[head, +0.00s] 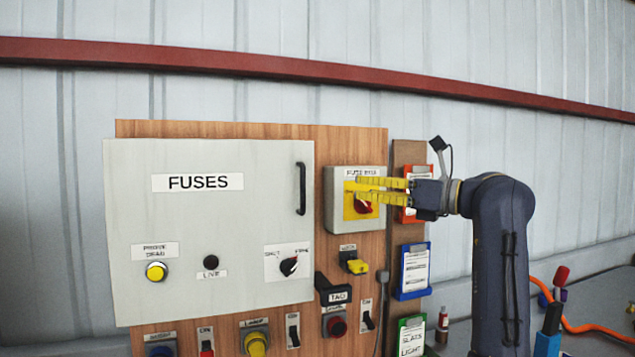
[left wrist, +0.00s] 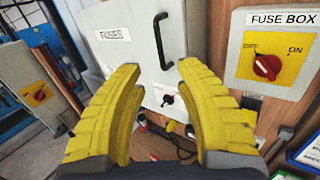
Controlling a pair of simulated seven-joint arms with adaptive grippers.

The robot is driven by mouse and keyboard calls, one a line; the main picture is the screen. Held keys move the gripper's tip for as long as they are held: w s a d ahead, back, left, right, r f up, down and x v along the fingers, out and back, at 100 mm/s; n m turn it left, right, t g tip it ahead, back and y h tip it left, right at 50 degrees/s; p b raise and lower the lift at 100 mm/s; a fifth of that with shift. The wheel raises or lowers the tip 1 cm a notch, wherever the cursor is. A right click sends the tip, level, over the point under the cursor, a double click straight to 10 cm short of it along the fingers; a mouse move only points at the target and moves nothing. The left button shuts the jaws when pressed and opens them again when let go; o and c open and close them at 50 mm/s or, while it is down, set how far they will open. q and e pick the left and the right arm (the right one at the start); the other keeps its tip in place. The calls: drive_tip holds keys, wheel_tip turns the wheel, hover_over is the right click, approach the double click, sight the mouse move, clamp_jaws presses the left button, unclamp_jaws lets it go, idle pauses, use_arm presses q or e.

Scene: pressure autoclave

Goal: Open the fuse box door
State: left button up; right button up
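The fuse box door is a grey panel marked FUSES (head: 220,225) with a black upright handle (head: 301,188) near its right edge. It looks shut. It also shows in the left wrist view (left wrist: 130,55), with the handle (left wrist: 162,40) beyond the fingertips. Right of the door is a small grey FUSE BOX switch box (head: 340,215) with a red knob on a yellow plate; the knob (left wrist: 267,67) sits near OFF. My left gripper (head: 358,188) has yellow fingers, open and empty. In the head view it overlaps the switch box, right of the handle. My right gripper is not in view.
Below the door is a row of switches and buttons, with a black TAG part (head: 333,290) sticking out. Clipboards, one blue-backed (head: 413,270), hang at the right. An orange hose (head: 580,325) lies at the far right.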

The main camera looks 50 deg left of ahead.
use_arm(q)
hover_over(303, 208)
drive_tip(key=shift+w+a+r, duration=0.2)
drive_tip(key=shift+a+r, duration=0.1)
drive_tip(key=shift+r, duration=0.05)
idle(0.5)
clamp_jaws()
idle(0.5)
